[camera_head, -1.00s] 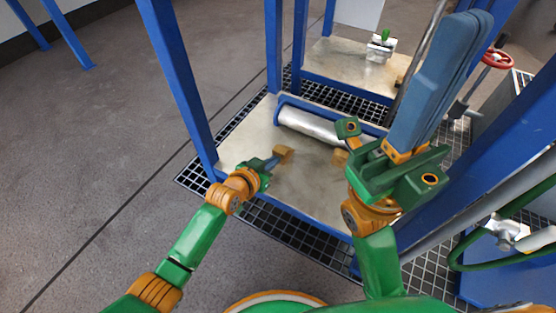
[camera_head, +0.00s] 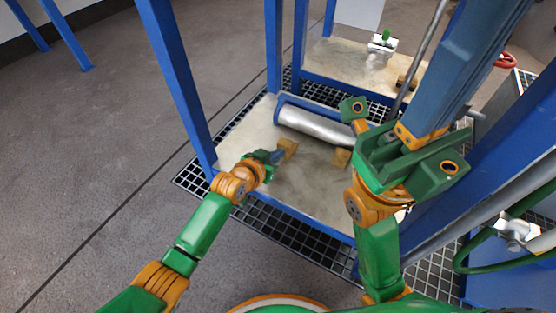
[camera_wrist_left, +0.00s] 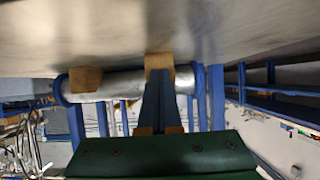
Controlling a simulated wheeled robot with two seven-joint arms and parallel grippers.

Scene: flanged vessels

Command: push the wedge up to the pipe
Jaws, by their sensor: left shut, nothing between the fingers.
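A silvery pipe (camera_head: 315,125) lies across the metal plate (camera_head: 312,190) inside the blue frame. A brown wedge (camera_head: 288,148) sits in front of its left part, with a narrow strip of plate seeming to show between them. My left gripper (camera_head: 277,156) is shut and empty, its tips at the wedge's near side. In the left wrist view the plate is at the top; the shut fingers (camera_wrist_left: 160,88) meet the wedge (camera_wrist_left: 158,62), which partly covers the pipe (camera_wrist_left: 120,84).
A second brown wedge (camera_head: 341,157) sits by the pipe's right part. A blue post (camera_head: 177,85) stands left of the plate. Dark grating (camera_head: 300,232) borders the plate. Behind is another plate (camera_head: 340,60) with a small fitting (camera_head: 382,42).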

